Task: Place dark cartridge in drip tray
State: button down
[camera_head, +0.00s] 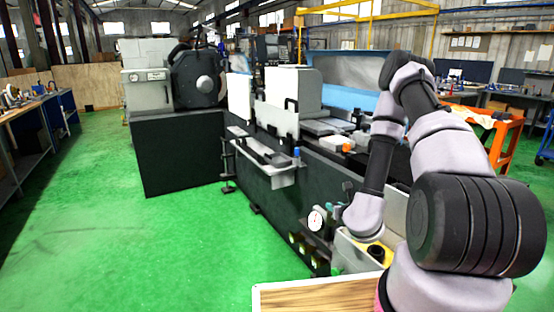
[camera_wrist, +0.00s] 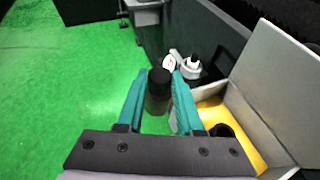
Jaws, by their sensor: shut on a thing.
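My gripper (camera_wrist: 160,78) has two teal fingers shut on the dark cartridge (camera_wrist: 158,94), a dark cylinder with a black cap. Green floor shows behind it. A grey tray edge also shows at the top of the wrist view (camera_wrist: 146,15), well beyond the fingertips. The held cartridge is apart from it.
An open light box (camera_wrist: 262,100) with a yellow inside (camera_wrist: 211,112) holds a black round object (camera_wrist: 222,131), right of my gripper. A gauge (camera_head: 315,220) and fittings stand by the machine base. A wooden surface (camera_head: 318,297) is in front. Green floor at left is clear.

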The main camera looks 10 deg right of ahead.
aim_at(278, 159)
jog(key=i+j, duration=0.35)
jog(key=i+j+z, duration=0.15)
jog(key=i+j, duration=0.5)
jog(key=i+j+z, duration=0.15)
jog(key=i+j, duration=0.5)
jog(key=j, duration=0.25)
jog(key=i+j+z, duration=0.15)
jog(key=i+j, duration=0.4)
jog(key=j, duration=0.3)
